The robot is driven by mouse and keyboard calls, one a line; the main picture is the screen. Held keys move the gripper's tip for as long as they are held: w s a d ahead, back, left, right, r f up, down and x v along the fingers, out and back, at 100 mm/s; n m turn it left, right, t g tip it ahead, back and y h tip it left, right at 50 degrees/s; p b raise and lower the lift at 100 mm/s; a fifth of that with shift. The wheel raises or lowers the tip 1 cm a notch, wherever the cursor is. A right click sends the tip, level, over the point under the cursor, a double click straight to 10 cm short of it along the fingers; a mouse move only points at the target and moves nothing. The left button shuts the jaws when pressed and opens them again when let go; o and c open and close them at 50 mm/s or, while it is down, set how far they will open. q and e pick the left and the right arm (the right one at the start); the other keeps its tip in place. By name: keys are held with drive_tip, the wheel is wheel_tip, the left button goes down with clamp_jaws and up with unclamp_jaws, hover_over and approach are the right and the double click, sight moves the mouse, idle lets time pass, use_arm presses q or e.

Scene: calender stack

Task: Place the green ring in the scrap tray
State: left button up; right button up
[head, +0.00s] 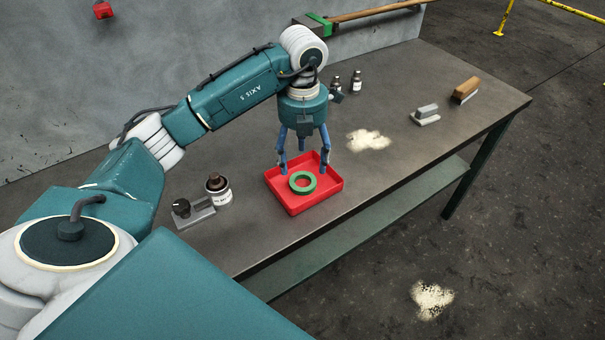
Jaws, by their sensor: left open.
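The green ring (313,182) lies flat inside the red scrap tray (330,191), toward its left and middle part. The tray stands on the grey workbench. My left gripper (303,168) hangs pointing down over the tray, with its blue fingers spread apart. The fingertips are just behind and around the ring's far side in the picture; I cannot tell whether they touch it. Nothing is held between the fingers. My right gripper does not show.
A dark-capped jar (217,190) and a small grey block with a black knob (190,212) stand left of the tray. Two small bottles (355,82) stand behind. A pale powder patch (368,140), a grey block (426,114) and a wooden brush (465,90) lie to the right, with bare bench between.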

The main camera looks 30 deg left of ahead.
use_arm(q)
wheel_tip(320, 180, up, 5)
drive_tip(key=shift+r, duration=0.1)
idle(0.7)
